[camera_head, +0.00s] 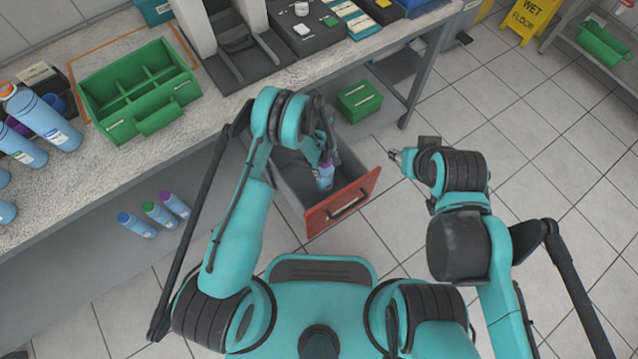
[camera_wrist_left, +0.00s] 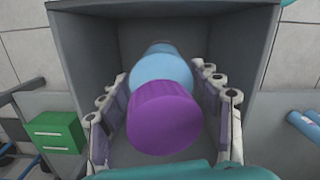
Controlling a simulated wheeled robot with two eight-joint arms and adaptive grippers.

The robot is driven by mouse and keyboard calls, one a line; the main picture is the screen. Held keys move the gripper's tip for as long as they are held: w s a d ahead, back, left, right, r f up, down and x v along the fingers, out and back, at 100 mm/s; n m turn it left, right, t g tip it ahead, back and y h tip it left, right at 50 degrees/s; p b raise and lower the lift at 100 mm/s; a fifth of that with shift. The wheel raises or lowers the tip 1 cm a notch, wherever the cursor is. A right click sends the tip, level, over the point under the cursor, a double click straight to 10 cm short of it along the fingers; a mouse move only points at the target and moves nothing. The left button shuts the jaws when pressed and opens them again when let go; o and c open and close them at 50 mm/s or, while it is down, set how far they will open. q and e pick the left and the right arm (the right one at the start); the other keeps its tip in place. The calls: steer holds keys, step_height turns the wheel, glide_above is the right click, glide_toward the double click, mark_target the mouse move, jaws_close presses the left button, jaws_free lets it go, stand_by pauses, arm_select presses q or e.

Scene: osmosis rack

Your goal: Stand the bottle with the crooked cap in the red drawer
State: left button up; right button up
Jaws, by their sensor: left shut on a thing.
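A light blue bottle (camera_head: 325,180) with a purple cap is inside the open red drawer (camera_head: 345,203). In the left wrist view the purple cap (camera_wrist_left: 165,115) is large and looks askew on the blue body (camera_wrist_left: 160,68). My left gripper (camera_head: 327,160) reaches down into the drawer and is shut on the bottle, with a finger on each side of it in the left wrist view (camera_wrist_left: 162,80). The bottle looks roughly upright; whether its base touches the drawer floor is hidden. My right gripper (camera_head: 394,155) is right of the drawer, apart from it, too small to read.
Several blue bottles (camera_head: 42,118) stand at the left of the counter, near a green caddy (camera_head: 120,128). Three more bottles (camera_head: 160,211) are on the lower shelf. A green box (camera_head: 358,101) sits behind the drawer. The tiled floor at right is clear near the drawer.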

arm_select(q)
step_height(320, 180, down, 9)
steer(key=b, duration=0.3)
steer(key=o, duration=1.9)
steer(key=shift+r, duration=0.15)
